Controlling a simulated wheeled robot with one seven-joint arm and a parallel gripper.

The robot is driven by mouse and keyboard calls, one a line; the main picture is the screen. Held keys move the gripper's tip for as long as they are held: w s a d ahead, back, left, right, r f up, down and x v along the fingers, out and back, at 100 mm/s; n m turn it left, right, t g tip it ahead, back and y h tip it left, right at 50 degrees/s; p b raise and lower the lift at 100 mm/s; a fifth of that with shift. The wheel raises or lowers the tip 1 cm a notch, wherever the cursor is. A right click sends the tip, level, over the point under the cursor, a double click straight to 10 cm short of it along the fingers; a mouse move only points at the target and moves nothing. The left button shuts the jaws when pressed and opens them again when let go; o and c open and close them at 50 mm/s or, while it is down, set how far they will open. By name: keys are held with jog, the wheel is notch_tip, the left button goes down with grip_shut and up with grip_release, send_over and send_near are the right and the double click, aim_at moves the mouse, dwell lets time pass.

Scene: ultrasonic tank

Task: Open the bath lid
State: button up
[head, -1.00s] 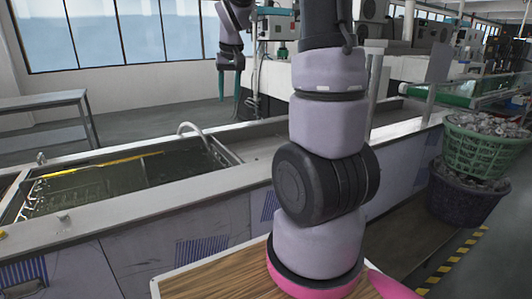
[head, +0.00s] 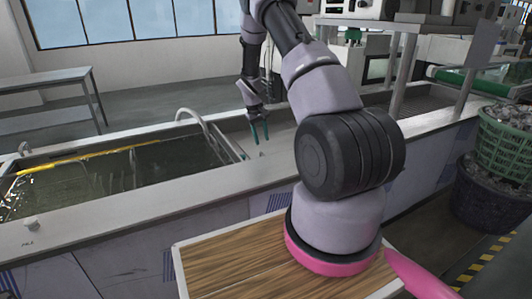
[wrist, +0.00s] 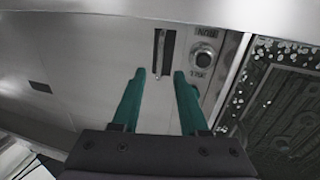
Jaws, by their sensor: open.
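The bath (head: 110,212) is a long sunken tank of murky greenish water at left in the head view. A curved metal handle (head: 196,114) rises at its right end. I cannot make out a separate lid panel. My gripper (head: 259,132) has teal fingers and is over the metal deck, right of the handle. In the wrist view my gripper (wrist: 158,76) is open and empty. A dark slot with a thin lever (wrist: 159,52) shows ahead, between the fingertips' lines. A round knob (wrist: 204,56) with small labels is right of it. Whether the fingertips touch anything is unclear.
A metal-framed dark basin (wrist: 285,105) with white specks lies at right in the wrist view. In the head view a grey shelf (head: 45,95) stands behind the bath. Green (head: 505,150) and dark (head: 485,195) baskets are stacked at right. The deck around my gripper is mostly clear.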

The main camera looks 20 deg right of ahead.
jog(key=f, duration=0.2)
jog(key=d+f, duration=0.1)
jog(key=f, duration=0.5)
jog(key=shift+d+f, duration=0.2)
jog(key=shift+d, duration=0.1)
grip_shut()
dwell(1.0)
